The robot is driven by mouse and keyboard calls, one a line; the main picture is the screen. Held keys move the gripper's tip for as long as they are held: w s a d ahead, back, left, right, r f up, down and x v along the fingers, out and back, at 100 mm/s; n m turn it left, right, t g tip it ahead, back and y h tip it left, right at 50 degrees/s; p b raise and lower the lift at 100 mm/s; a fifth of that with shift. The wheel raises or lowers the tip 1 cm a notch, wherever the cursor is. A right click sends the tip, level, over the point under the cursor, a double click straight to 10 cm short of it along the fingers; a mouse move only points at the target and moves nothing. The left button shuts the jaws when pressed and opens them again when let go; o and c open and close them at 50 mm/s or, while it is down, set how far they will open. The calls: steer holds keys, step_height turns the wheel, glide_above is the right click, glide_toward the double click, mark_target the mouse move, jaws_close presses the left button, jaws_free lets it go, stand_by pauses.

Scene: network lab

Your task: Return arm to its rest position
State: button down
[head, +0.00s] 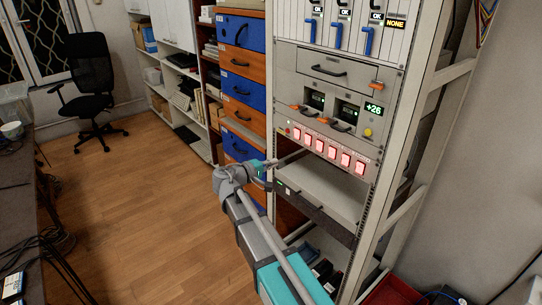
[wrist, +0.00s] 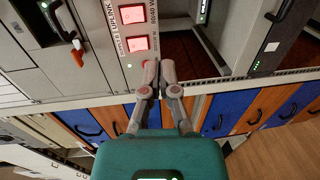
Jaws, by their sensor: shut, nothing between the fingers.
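My gripper (wrist: 158,70) shows in the wrist view with its two fingers together and nothing between them. In the head view my arm (head: 262,240) reaches up from the bottom right, bent at the far end. There my gripper (head: 272,163) is small and partly hidden by the arm, in front of the rack's left side. The equipment rack (head: 400,125) stands close by. In the wrist view the fingertips lie just below the red lit switches (wrist: 134,28) of a panel; I cannot tell whether they touch anything.
A row of red lit switches (head: 327,148) crosses the rack above a grey drawer unit (head: 318,190). Blue and orange drawers (head: 242,62) stand left of the rack. A black chair (head: 90,80) and a dark desk (head: 20,205) are farther left. The wooden floor (head: 140,200) between is clear.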

steer(key=s+d+f+m+g+y+p, duration=0.2)
steer(key=s+d+f+m+g+y, duration=0.15)
steer(key=s+d+f, duration=0.35)
steer(key=s+d+f+m+g+y+p, duration=0.25)
steer(key=s+d+g+y, duration=0.2)
steer(key=s, duration=0.45)
steer(key=s+a+m+g+y+p, duration=0.1)
steer(key=s+a+y+p, duration=0.1)
steer(key=s+y, duration=0.3)
steer(key=shift+s+a+g+y, duration=0.2)
steer(key=shift+s+g+y, duration=0.15)
steer(key=shift+s, duration=0.5)
